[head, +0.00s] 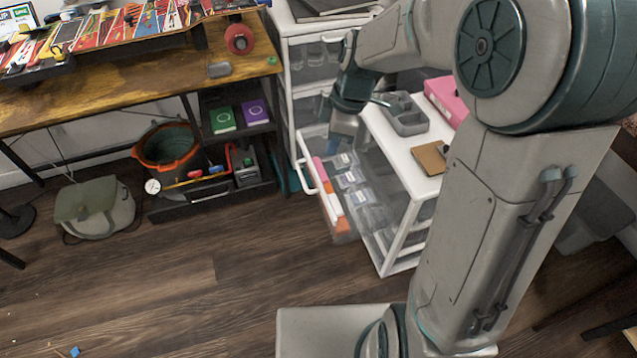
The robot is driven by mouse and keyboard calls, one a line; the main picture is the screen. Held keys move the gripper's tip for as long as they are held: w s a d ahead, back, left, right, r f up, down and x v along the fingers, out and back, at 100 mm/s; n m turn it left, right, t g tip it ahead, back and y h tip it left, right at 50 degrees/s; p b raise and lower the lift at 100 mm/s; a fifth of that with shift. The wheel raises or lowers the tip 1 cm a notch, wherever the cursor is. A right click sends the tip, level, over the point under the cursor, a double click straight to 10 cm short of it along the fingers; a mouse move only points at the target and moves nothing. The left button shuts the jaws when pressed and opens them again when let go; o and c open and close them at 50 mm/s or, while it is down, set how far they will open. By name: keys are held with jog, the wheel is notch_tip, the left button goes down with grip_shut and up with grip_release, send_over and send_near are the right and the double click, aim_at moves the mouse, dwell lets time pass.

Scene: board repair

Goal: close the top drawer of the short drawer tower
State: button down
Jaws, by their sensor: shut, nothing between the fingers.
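The short drawer tower has a white top (398,152) and clear drawers, at centre right in the head view. Its top drawer (345,205) is pulled out toward the left. The drawer's white front handle (312,172) is at its left end. Inside are pink and orange items and several small clear compartments with labels. My gripper (341,140) is shut and empty, pointing down over the back part of the open drawer. Whether it touches the drawer or tower is unclear. My arm hides part of the tower's right side.
A taller white drawer tower (287,75) stands just behind. A grey tray (405,115), a pink box (440,98) and a brown notepad (429,158) lie on the short tower. A workbench (150,78) is at upper left.

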aim_at(320, 187)
jog(key=w+a+f+n+b, duration=0.1)
jog(key=f+b, duration=0.1)
jog(key=f, duration=0.5)
jog(key=w+a+f+n+b, duration=0.1)
jog(key=f+n+b, duration=0.1)
jog(key=f, duration=0.5)
jog(key=w+f+n+g+y+b, duration=0.1)
jog(key=w+f+b, duration=0.1)
jog(key=f+b, duration=0.2)
jog(key=shift+w+a+f+n, duration=0.1)
jog(key=shift+a+f+n, duration=0.1)
jog(key=shift+f, duration=0.55)
jog(key=shift+a+f+n, duration=0.2)
jog(key=shift+f, duration=0.5)
